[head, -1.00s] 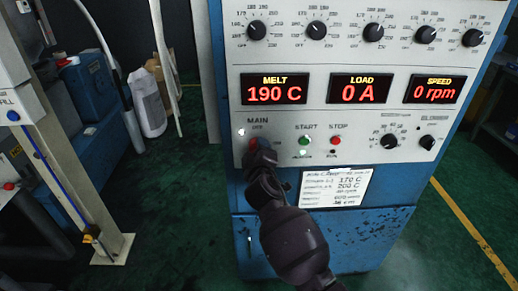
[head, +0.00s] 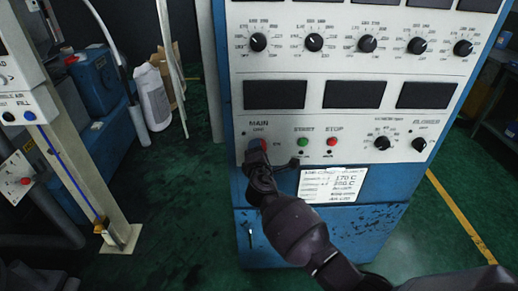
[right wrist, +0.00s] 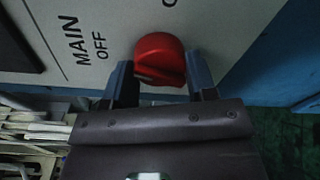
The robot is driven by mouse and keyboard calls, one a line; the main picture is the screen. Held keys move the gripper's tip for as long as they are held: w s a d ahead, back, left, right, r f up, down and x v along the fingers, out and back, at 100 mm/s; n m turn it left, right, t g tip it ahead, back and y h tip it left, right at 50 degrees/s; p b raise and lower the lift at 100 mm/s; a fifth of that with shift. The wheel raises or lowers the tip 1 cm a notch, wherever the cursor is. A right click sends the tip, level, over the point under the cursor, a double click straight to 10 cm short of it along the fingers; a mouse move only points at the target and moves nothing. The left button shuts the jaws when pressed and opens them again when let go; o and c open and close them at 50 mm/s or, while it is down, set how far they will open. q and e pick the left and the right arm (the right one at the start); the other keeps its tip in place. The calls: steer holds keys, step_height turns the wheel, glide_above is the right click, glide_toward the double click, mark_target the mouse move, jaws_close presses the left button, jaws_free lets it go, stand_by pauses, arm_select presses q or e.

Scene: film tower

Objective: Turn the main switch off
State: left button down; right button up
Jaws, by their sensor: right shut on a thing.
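The main switch is a red rotary knob (right wrist: 158,55) on the white panel, beside the printed words MAIN and OFF in the right wrist view. My right gripper (right wrist: 162,82) has one finger on each side of the knob and is shut on it. In the head view my right gripper (head: 257,152) reaches up to the panel and hides most of the knob. The melt display (head: 275,94), load display (head: 354,94) and speed display (head: 427,94) are dark. My left gripper is not in view.
A green start button (head: 303,142) and a red stop button (head: 331,142) sit just right of the switch. A row of black dials is above the displays. A paper label (head: 332,184) is below. Green floor is open around the cabinet.

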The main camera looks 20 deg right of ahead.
steer(key=shift+r+n+p, duration=0.1)
steer(key=shift+n+p, duration=0.45)
steer(key=shift+n, duration=0.55)
steer(key=o, duration=0.7)
steer(key=shift+o, duration=1.1)
steer(key=v, duration=1)
steer(key=shift+s+a, duration=0.2)
steer(key=shift+s, duration=0.15)
